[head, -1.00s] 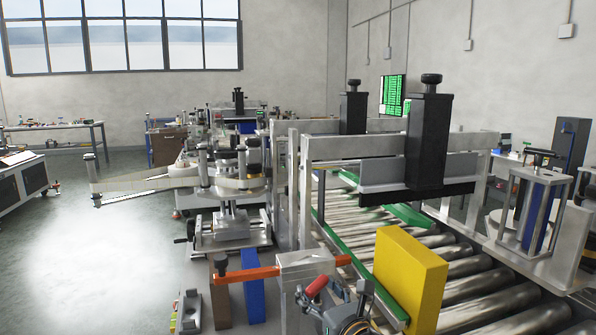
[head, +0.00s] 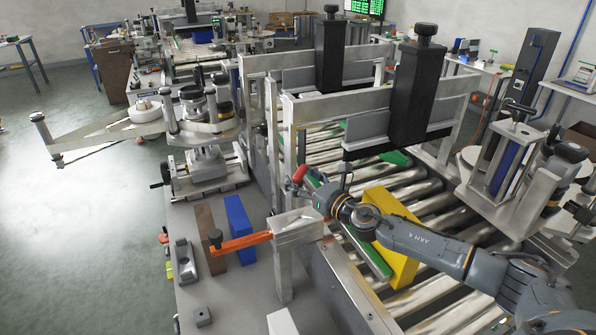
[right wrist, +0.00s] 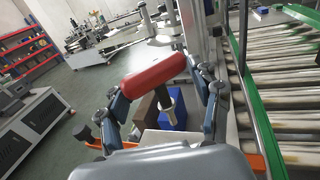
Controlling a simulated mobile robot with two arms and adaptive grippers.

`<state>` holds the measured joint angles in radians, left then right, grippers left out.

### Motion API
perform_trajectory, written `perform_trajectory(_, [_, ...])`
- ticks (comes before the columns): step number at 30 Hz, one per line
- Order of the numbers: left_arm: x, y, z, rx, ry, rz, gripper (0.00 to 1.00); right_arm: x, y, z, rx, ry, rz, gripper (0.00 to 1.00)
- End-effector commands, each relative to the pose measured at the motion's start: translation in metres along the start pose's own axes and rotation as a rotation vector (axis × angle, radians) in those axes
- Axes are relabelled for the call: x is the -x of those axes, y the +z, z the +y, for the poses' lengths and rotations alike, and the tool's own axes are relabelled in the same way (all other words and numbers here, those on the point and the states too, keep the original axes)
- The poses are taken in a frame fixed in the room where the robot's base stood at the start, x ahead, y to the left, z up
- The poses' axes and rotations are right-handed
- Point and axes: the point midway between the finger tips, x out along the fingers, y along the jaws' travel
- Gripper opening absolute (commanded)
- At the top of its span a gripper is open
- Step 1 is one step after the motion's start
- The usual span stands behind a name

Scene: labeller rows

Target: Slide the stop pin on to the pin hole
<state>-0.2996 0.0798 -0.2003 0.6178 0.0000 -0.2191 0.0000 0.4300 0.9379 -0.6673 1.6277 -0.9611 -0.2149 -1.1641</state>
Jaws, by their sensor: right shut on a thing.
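The stop pin (head: 299,174) has a red handle, and in the right wrist view its handle (right wrist: 152,68) sits between the fingers with a short metal shank (right wrist: 170,103) below it. My right gripper (head: 302,184) is shut on the stop pin near the roller conveyor's left rail. It appears above the silver bracket (head: 297,227) in the head view, apart from it. The orange arm (head: 247,245) with a dark knob joins that bracket's post. I cannot make out the pin hole. My left gripper is not in view.
A yellow block (head: 404,270) stands on the conveyor rollers under my right arm. A brown block (head: 210,238) and a blue block (head: 240,230) stand left of the bracket. A metal frame (head: 375,85) with black columns crosses the conveyor behind.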

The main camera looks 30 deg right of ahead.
Motion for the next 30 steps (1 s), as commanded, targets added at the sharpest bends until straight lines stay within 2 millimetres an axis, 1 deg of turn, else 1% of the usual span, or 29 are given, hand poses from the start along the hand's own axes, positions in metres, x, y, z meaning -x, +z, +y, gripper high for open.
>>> perform_trajectory(5, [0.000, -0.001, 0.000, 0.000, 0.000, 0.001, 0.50, 0.000, 0.001, 0.000, 0.000, -0.001, -0.001, 0.14])
perform_trajectory(10, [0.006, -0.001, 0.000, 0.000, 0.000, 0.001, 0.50, 0.001, 0.001, 0.000, 0.001, -0.006, 0.004, 0.14])
perform_trajectory(24, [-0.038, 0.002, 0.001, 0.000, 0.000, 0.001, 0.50, 0.001, -0.045, 0.000, 0.001, -0.005, 0.004, 0.14])
perform_trajectory(30, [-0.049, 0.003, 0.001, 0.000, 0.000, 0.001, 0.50, 0.001, -0.058, -0.001, 0.001, -0.005, 0.004, 0.14])
